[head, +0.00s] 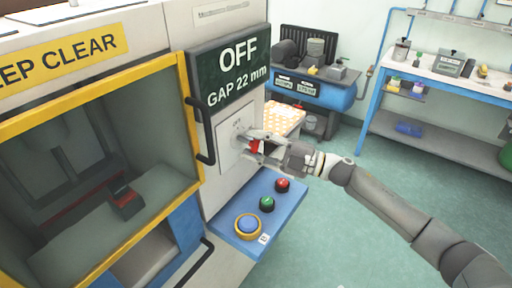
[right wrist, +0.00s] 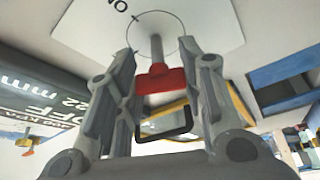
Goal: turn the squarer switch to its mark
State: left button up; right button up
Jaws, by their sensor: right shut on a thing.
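The squarer switch has a red handle (head: 255,146) on a pale plate (head: 228,158) on the machine's front, beside the window. My right gripper (head: 250,141) is at the plate and shut on the red handle. In the right wrist view the red T-shaped handle (right wrist: 160,80) sits on a grey shaft between the two fingers. A thin circle and part of a label show on the white plate (right wrist: 85,28). The rest of the marking is hidden or too small to read. The dark display (head: 230,75) reads OFF, GAP 22 mm. My left gripper is not in view.
A black door handle (head: 201,130) and the yellow-framed window (head: 100,160) are left of the switch. Below it, a blue ledge (head: 262,222) carries red, green and blue buttons. A blue-framed bench (head: 430,80) stands at the right. The green floor is clear.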

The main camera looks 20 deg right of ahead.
jog(key=shift+o, duration=0.2)
jog(key=n, duration=0.2)
jog(key=n+g+h, duration=0.1)
jog(key=n, duration=0.2)
jog(key=shift+g, duration=0.3)
jog(key=shift+n+h, duration=0.3)
jog(key=o, duration=1)
jog(key=shift+d, duration=0.1)
jog(key=v, duration=1.2)
